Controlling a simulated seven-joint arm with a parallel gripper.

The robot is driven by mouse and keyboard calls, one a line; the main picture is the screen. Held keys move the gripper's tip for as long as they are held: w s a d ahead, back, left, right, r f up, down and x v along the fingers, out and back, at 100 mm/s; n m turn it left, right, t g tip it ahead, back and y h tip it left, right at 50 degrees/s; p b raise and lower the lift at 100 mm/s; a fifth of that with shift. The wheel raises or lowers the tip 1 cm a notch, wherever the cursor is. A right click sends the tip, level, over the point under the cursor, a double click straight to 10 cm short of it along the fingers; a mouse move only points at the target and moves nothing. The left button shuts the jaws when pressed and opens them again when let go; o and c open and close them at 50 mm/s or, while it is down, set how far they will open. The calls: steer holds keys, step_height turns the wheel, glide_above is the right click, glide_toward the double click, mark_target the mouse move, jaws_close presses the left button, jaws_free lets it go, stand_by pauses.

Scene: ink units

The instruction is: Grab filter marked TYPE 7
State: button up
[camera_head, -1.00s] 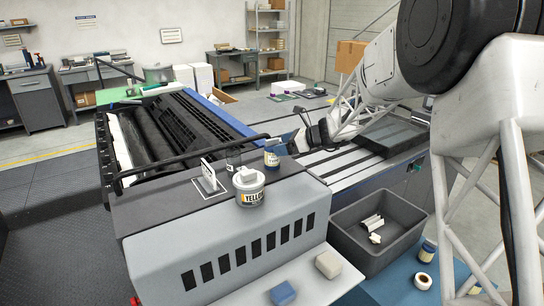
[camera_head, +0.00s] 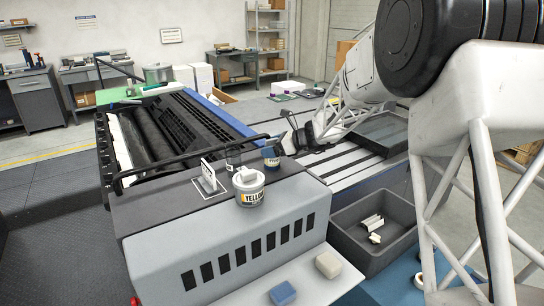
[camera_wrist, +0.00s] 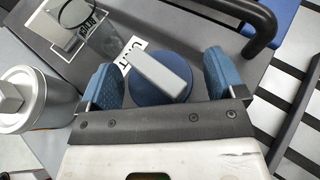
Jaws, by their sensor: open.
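My gripper (camera_wrist: 163,80) is open, its two blue finger pads on either side of a round dark blue container with a grey bar across its top (camera_wrist: 150,68). In the wrist view the left pad is close to it; contact cannot be told. In the head view this container (camera_head: 271,159) stands on the machine's dark top, with my gripper (camera_head: 289,136) above and behind it. A white label with partly hidden letters shows beside it in the wrist view. I cannot read TYPE 7 on anything.
A grey can marked YELLOW (camera_head: 249,187) stands left of the container; it also shows in the wrist view (camera_wrist: 30,98). A dark bar (camera_wrist: 235,12) runs close behind. A grey bin (camera_head: 374,252) holds white pieces.

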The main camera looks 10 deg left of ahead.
steer(key=c, duration=1)
steer(key=shift+c, duration=0.3)
steer(key=shift+r, duration=0.15)
steer(key=shift+r, duration=0.75)
step_height(320, 180, up, 2)
steer(key=shift+r, duration=0.1)
steer(key=s+d, duration=0.3)
steer(key=s, duration=0.4)
steer(key=s+d+r, duration=0.1)
steer(key=s+d, duration=0.2)
steer(key=s, duration=0.4)
steer(key=shift+s+d, duration=0.2)
steer(key=shift+s, duration=0.1)
